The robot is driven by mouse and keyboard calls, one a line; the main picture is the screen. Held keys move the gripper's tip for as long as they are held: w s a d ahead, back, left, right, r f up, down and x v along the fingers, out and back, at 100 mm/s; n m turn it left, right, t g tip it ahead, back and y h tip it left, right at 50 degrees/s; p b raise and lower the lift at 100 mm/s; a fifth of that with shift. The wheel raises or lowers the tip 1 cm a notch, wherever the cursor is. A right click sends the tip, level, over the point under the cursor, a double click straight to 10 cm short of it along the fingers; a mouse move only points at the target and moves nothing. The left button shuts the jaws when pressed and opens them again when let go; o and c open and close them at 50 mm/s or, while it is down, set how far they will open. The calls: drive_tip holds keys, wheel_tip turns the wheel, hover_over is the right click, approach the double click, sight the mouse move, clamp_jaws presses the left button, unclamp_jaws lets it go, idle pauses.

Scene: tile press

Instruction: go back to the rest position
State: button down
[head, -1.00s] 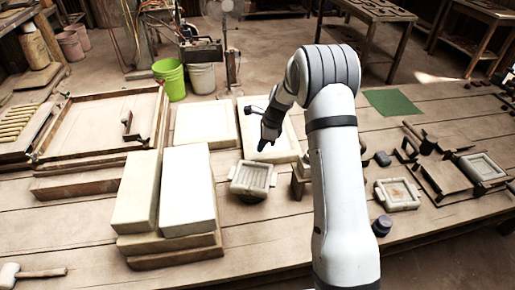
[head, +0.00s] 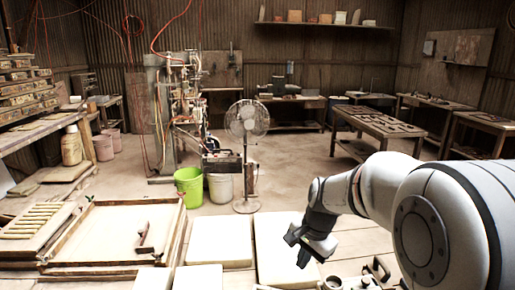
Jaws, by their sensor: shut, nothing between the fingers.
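My gripper (head: 303,257) is in the head view, right of the lower middle, at the end of my white arm. It appears above a pale slab (head: 268,240) on the wooden table, with its dark fingers pointing down and to the left. The fingers are shut with nothing held between them. My arm's large white link fills the lower right and hides the right part of the table.
A wooden frame tray (head: 75,262) with a small tool in it lies at the left. Another pale slab (head: 219,243) lies beside the first. A green bucket (head: 188,186), a white bucket (head: 221,190) and a fan (head: 246,135) stand behind the table.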

drive_tip(key=s+d+r+n+h, duration=0.1)
drive_tip(key=s+n, duration=0.3)
drive_tip(key=s, duration=0.6)
drive_tip(key=s+d+r+n+t, duration=0.1)
drive_tip(key=s+d+r+n, duration=0.1)
drive_tip(key=s+n, duration=0.3)
drive_tip(key=s, duration=0.4)
drive_tip(key=shift+s+d+r+t+h, duration=0.3)
drive_tip(key=shift+s+d+h, duration=0.1)
